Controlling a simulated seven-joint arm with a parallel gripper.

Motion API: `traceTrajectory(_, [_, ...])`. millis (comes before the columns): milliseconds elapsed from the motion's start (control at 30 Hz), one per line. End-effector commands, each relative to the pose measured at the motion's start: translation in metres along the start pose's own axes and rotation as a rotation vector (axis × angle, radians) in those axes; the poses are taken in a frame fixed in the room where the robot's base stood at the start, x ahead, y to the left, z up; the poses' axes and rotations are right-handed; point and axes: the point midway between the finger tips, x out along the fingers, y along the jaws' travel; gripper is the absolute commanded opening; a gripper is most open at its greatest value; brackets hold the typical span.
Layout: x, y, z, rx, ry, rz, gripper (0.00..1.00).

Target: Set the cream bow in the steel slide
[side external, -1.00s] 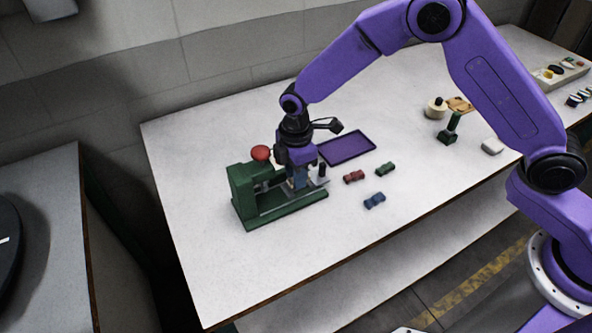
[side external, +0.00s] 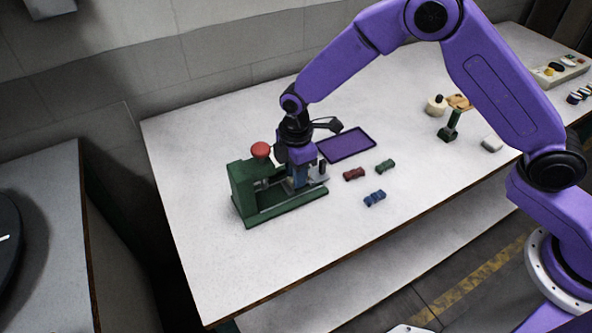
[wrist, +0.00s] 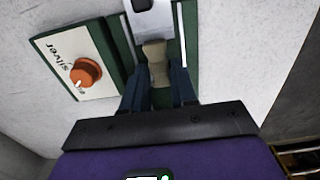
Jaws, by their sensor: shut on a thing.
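The cream bow (wrist: 155,62) shows in the wrist view as a tan piece between my two fingers. My gripper (wrist: 158,90) is shut on it. The far end of the bow is close to the steel slide (wrist: 152,24) on the green press; I cannot tell whether they touch. In the side view my gripper (side external: 299,182) points down over the green press (side external: 243,190), low at its right part. The bow is hidden there by the fingers.
A purple tray (side external: 346,146) lies behind. Red (side external: 354,174), green (side external: 385,166) and blue (side external: 374,198) bows lie on the table to the right. The front table area is clear.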

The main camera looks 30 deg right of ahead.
Motion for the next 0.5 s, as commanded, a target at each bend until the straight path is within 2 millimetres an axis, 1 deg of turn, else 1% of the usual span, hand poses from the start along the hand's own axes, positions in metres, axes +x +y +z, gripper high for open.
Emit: traceTrajectory(500, [0.0051, 0.0000, 0.0001, 0.000, 0.000, 0.000, 0.00])
